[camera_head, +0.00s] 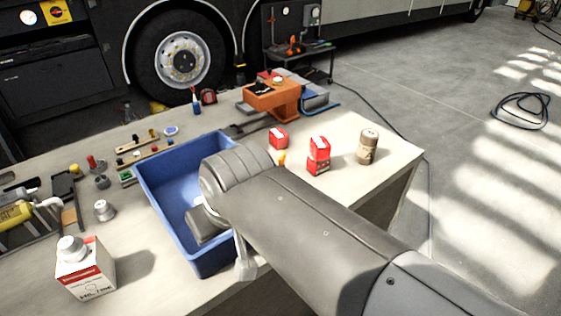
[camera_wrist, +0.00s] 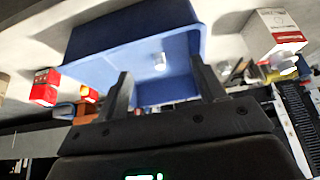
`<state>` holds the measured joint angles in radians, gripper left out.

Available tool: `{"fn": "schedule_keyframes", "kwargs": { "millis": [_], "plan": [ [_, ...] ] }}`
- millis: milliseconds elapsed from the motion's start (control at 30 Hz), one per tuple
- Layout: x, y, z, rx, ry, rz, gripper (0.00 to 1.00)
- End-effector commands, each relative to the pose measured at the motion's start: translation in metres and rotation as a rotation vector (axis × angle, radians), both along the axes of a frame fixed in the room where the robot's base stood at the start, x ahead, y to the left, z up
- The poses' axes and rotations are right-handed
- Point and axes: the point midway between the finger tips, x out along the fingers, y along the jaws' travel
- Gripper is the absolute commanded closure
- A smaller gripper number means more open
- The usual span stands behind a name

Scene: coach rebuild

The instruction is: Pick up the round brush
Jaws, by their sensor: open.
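I cannot clearly make out the round brush in either view. My gripper (camera_wrist: 162,78) shows at the bottom of the wrist view with its two dark fingers apart and nothing between them. It points at a blue bin (camera_head: 160,198), which fills the upper middle of the wrist view (camera_wrist: 100,45). In the bin, beyond the fingertips, is a small pale thing (camera_wrist: 160,62), too small to identify. In the head view my arm covers the right part of the bin and hides the fingertips.
A white and red carton (camera_head: 86,275) stands left of the bin. Red boxes (camera_head: 319,150) and a brown can (camera_head: 367,147) stand right of it on the bench (camera_head: 400,150). An orange vise-like tool (camera_head: 272,98) is behind. Small parts crowd the bench's left side.

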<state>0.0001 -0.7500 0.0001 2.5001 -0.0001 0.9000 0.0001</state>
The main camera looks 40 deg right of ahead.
Motion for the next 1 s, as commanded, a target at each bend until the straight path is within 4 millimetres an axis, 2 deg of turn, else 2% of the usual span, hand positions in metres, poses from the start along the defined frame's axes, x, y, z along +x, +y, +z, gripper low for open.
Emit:
{"fn": "schedule_keyframes", "kwargs": {
  "millis": [267, 400, 667, 767, 833, 1000],
  "plan": [
    [0.000, 0.000, 0.000, 0.000, 0.000, 0.000, 0.37],
    [0.000, 0.000, 0.000, 0.000, 0.000, 0.000, 0.48],
    [0.002, -0.003, 0.000, -0.005, -0.005, -0.007, 0.48],
    [0.016, -0.018, -0.002, -0.037, -0.034, -0.043, 0.48],
    [0.033, -0.040, -0.003, -0.080, -0.073, -0.086, 0.48],
    [0.081, -0.114, -0.007, -0.227, -0.208, -0.180, 0.48]
  ]
}}
